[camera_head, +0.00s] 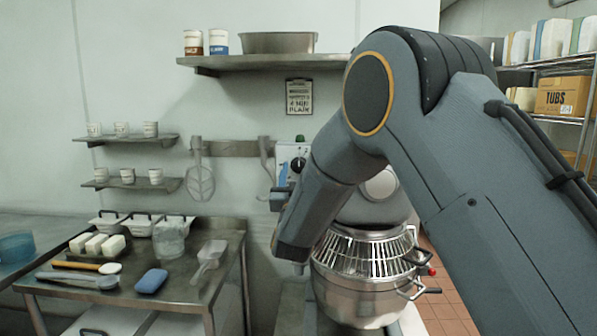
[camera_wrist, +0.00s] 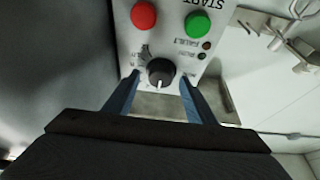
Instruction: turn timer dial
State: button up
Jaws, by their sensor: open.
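The timer dial (camera_wrist: 161,72) is a round black knob with a white pointer line, on a pale control panel (camera_wrist: 178,48). In the wrist view the panel appears upside down. My gripper (camera_wrist: 160,84) is open, with one blue finger on each side of the dial and a gap to each. I cannot tell whether the fingertips reach the panel. In the head view a black dial (camera_head: 298,164) shows on the panel (camera_head: 288,152) at the wall, left of the mixer. There my arm hides part of the panel, and the gripper is mostly hidden.
A red button (camera_wrist: 143,15) and a green START button (camera_wrist: 197,25) sit near the dial. The mixer's steel bowl (camera_head: 365,296) with its wire guard stands beneath my arm. A steel table (camera_head: 190,288) with tools and tubs is at left. Utensils hang on a wall rail (camera_head: 232,148).

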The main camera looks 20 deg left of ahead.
jog(key=c, duration=1)
jog(key=shift+f+m+b, duration=0.1)
jog(key=shift+m+b, duration=0.3)
jog(key=shift+b, duration=0.05)
jog(key=m+h+b, duration=0.1)
jog(key=m+b, duration=0.1)
jog(key=shift+a+m, duration=0.15)
jog(key=shift+m, duration=0.15)
jog(key=m+h+b, duration=0.2)
jog(key=m+b, duration=0.1)
jog(key=shift+m, duration=0.4)
jog(key=shift+s+a+m+g+h+b, duration=0.1)
jog(key=shift+m+g+h+b, duration=0.15)
jog(key=shift+m+h+b, duration=0.95)
jog(key=shift+m+g+h+b, duration=0.3)
jog(key=shift+m+b, duration=0.45)
jog(key=shift+m, duration=0.95)
